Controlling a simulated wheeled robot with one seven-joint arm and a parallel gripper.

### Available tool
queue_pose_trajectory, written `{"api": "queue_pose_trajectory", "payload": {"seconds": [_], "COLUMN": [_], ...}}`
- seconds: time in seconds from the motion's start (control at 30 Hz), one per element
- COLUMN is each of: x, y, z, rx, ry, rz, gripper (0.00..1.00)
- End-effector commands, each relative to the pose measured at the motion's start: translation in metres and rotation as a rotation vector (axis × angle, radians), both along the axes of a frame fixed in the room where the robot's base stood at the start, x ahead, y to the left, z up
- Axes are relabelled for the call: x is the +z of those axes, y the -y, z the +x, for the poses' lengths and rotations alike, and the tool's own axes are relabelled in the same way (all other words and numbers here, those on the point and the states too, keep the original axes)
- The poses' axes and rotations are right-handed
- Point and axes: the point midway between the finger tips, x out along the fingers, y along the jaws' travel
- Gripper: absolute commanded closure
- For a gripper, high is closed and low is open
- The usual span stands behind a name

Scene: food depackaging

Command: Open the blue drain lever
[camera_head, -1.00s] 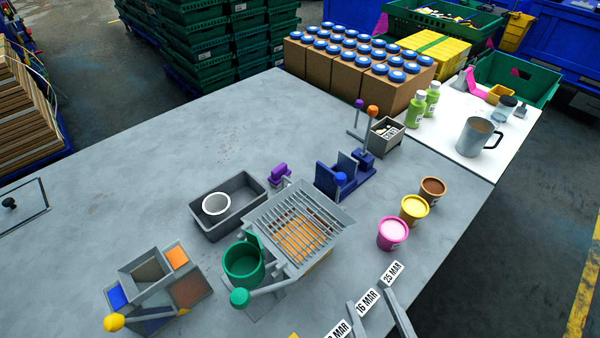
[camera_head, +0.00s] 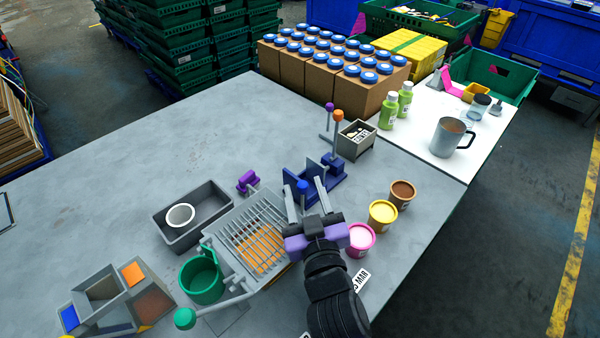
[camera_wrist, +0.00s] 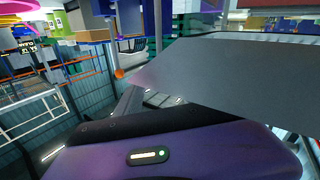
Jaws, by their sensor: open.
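In the head view, a blue device (camera_head: 326,181) with upright plates stands on the grey table right of the grate. A round blue knob (camera_head: 302,188), seemingly the drain lever's end, shows on its near side. My gripper (camera_head: 304,184), purple and black with grey fingers, is open and reaches in from the front. In the picture the knob lies between its two fingers; I cannot tell whether they touch it. The wrist view shows my purple gripper body in front and a grey surface; I cannot make out the blue knob there.
A grey grate (camera_head: 255,235) with a green cup (camera_head: 201,280) stands left of my gripper. Pink (camera_head: 360,238), yellow (camera_head: 382,213) and brown (camera_head: 401,193) tubs stand close on the right. A grey box (camera_head: 357,138) stands behind the blue device. The table's left part is mostly clear.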

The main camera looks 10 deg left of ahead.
Motion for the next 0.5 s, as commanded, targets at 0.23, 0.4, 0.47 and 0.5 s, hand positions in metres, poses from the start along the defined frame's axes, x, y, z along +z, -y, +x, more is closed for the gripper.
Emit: {"api": "queue_pose_trajectory", "payload": {"seconds": [0.23,0.4,0.47,0.5], "x": [0.002,0.001,0.000,0.000], "y": [-0.011,-0.015,-0.015,-0.015], "z": [0.034,0.043,0.044,0.044], "rx": [0.000,0.001,0.001,0.001], "ry": [0.001,0.000,0.000,0.000], "rz": [0.001,0.001,0.001,0.001], "gripper": [0.54,0.54,0.54,0.54]}}
